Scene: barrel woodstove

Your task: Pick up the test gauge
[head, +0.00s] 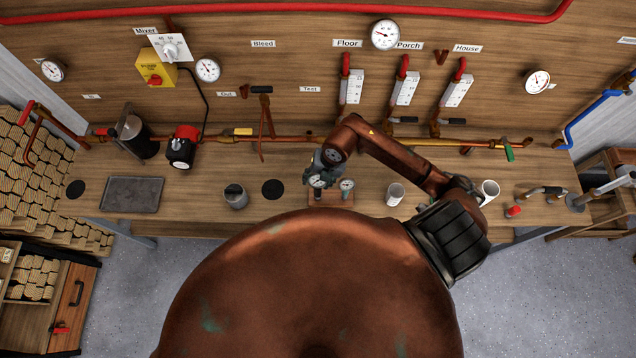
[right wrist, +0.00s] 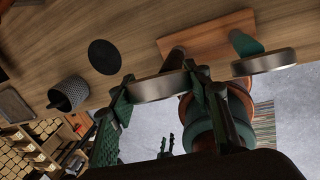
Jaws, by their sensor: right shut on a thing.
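My right gripper (head: 316,170) reaches in from the right, above the wooden block (head: 331,199) on the bench. In the right wrist view its green fingers (right wrist: 160,84) are shut on a round gauge (right wrist: 158,90), one on each side of the metal case. This gauge shows its dial in the head view (head: 317,181). A second round gauge (head: 347,185) stands beside it on a green post and is free of the fingers; it also shows in the wrist view (right wrist: 265,62). I cannot tell whether the held gauge touches the block.
A dark round pad (head: 273,190) and a grey pot (head: 235,196) sit left of the block. Copper pipework (head: 255,138) runs along the back wall. A dark tray (head: 132,195) lies farther left.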

